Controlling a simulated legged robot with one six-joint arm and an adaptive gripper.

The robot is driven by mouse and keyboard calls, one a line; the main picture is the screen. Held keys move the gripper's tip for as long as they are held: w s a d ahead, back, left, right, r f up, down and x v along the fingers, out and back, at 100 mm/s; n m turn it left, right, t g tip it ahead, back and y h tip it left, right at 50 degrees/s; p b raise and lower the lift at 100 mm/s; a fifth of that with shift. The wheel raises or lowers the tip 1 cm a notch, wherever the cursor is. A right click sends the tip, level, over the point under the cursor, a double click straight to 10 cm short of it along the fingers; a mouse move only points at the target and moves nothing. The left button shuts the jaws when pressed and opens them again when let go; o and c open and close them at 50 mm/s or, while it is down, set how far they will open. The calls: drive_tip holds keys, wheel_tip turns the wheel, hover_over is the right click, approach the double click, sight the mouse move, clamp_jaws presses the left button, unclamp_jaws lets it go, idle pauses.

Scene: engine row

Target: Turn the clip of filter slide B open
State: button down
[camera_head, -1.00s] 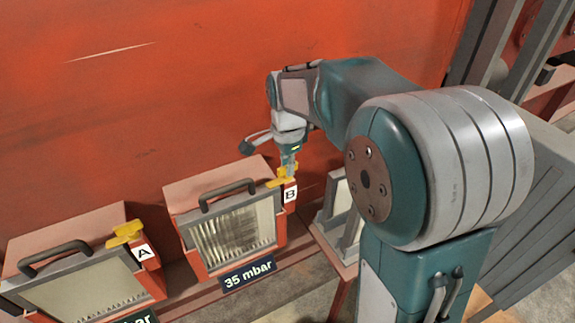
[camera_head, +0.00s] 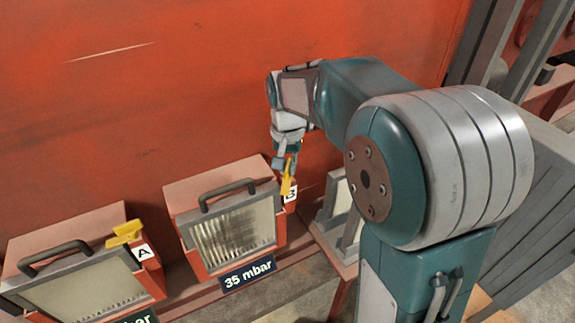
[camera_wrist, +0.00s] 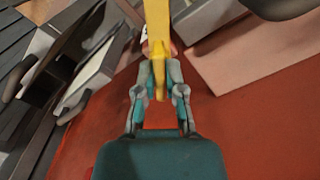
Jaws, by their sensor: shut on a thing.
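Filter slide B (camera_head: 232,232) is a red box with a pleated front panel and a dark handle, above a "35 mbar" plate. Its yellow clip (camera_head: 287,179) sits at the box's top right corner and partly covers the "B" label (camera_head: 291,192). The clip stands roughly upright in the head view. My gripper (camera_head: 288,163) is above the corner, shut on the clip. In the wrist view, the yellow clip (camera_wrist: 158,45) runs between the two fingers of my gripper (camera_wrist: 159,82).
Filter slide A (camera_head: 80,280) is at the left, with its yellow clip (camera_head: 125,233) lying across its corner. A red wall (camera_head: 180,80) stands close behind. A grey slatted part (camera_head: 343,205) is right of slide B.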

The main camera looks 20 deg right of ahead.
drive_tip(key=n, duration=0.7)
drive_tip(key=shift+w, duration=0.1)
drive_tip(key=shift+r, duration=0.1)
idle(0.4)
drive_tip(key=c, duration=0.7)
unclamp_jaws()
drive_tip(key=shift+a, duration=0.1)
drive_tip(key=shift+c, duration=0.2)
wheel_tip(320, 180, up, 12)
